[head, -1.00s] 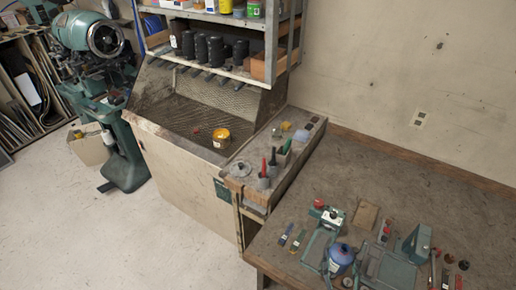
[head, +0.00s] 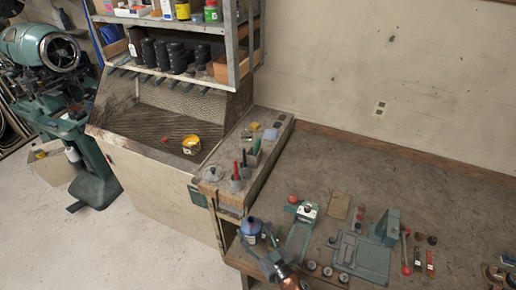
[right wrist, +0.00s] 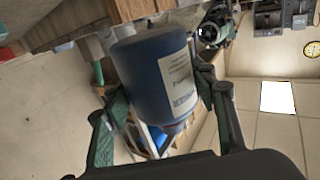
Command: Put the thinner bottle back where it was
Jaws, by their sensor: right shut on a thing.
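The thinner bottle (head: 250,228) is dark blue with a white label. In the head view it shows near the left end of the workbench, in front of the narrow side shelf. My right gripper (head: 262,247) comes up from below and is shut on it. In the right wrist view the bottle (right wrist: 152,78) fills the space between the two fingers, with its label facing partly right. The bottle appears held in the air, but the gap to the bench edge is hard to judge. My left gripper is not in view.
The workbench (head: 440,190) carries a green stitching fixture (head: 362,258), a smaller green tool (head: 303,225), several round tins and small tools. The narrow side shelf (head: 262,170) holds brushes and small items. A yellow can (head: 191,145) stands in the hooded basin. The bench's back is clear.

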